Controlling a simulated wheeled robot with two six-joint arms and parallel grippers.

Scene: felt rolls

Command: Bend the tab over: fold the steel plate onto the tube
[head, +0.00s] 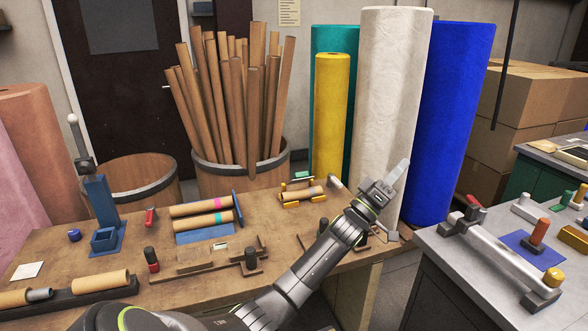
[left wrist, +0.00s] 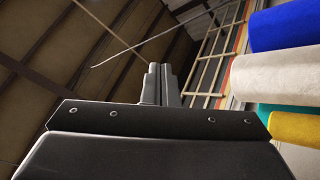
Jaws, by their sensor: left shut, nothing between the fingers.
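A brown tube (head: 303,193) lies across yellow supports towards the back of the wooden bench. A small grey piece (head: 336,183) stands tilted by its right end; I cannot tell whether this is the steel plate. My left gripper (head: 400,171) is to the right of the tube, raised in front of the white roll and clear of the tube, its fingers pointing up. In the left wrist view its fingers (left wrist: 160,85) are together with nothing between them, facing the ceiling. My arm hides part of the bench's right end. My right gripper is not in view.
Two banded tubes (head: 200,207) lie left of the supported tube. A black-handled tool (head: 250,258) stands nearer. A grey table (head: 450,275) with a metal roller (head: 500,252) is at right. Large felt rolls, such as the white one (head: 390,100), stand behind the bench.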

